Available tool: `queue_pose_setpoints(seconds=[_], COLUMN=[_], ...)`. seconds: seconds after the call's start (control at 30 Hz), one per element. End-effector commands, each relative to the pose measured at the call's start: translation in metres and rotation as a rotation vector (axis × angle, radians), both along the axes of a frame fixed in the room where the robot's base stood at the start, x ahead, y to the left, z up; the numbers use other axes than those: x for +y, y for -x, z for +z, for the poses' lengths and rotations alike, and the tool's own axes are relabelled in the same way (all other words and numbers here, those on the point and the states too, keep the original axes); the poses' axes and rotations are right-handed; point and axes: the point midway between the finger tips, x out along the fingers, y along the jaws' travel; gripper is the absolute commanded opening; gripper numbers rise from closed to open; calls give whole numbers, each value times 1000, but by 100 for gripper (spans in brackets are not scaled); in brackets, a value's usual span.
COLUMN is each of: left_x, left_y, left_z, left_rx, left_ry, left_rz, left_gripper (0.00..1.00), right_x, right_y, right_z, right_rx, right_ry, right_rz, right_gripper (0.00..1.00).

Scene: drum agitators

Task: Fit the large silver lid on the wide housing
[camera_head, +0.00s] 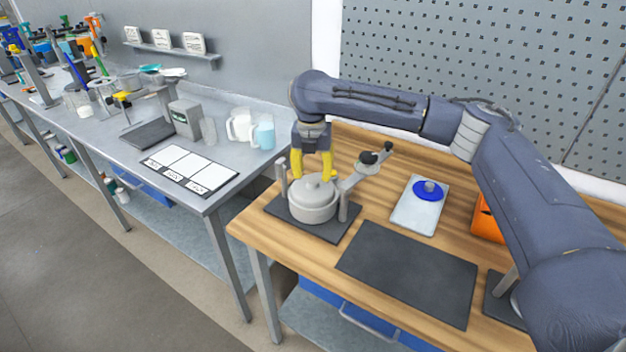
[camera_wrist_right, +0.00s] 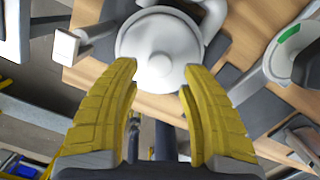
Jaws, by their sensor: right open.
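The large silver lid (camera_head: 318,189) lies on top of the wide housing (camera_head: 313,210), a round grey pot on a dark base plate. It looks level, but I cannot tell whether it is fully seated. My right gripper (camera_head: 314,177), with yellow fingers, is at the far side of the lid, close to its knob. In the right wrist view the lid (camera_wrist_right: 140,38) and its round knob (camera_wrist_right: 160,66) show just beyond the fingertips of the gripper (camera_wrist_right: 158,70). The fingers are apart, with nothing held. My left gripper is not in view.
Grey posts (camera_head: 344,206) and a swung-out arm (camera_head: 362,170) stand beside the housing. A blue lid (camera_head: 428,190) lies on a white tray (camera_head: 415,216). A dark mat (camera_head: 408,272) is empty. An orange container (camera_head: 487,222) sits partly behind my right arm.

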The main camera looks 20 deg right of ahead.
Motion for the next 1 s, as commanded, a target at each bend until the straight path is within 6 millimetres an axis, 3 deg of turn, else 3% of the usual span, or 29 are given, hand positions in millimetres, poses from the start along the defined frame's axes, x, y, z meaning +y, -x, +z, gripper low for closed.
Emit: queue_pose_setpoints(seconds=[0.2, 0.43, 0.63, 1.0], left_x=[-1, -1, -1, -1], left_y=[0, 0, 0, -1], left_z=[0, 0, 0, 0], left_rx=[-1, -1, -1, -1], left_ry=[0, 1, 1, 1], left_rz=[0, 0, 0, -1], left_gripper=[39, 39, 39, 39], right_x=[2, 3, 4, 5], right_y=[3, 7, 8, 9], right_z=[40, 69, 80, 81], right_rx=[-5, -3, -2, 1], right_ry=[1, 1, 1, 1], right_rz=[1, 1, 1, 3], right_gripper=[44, 44, 44, 44])
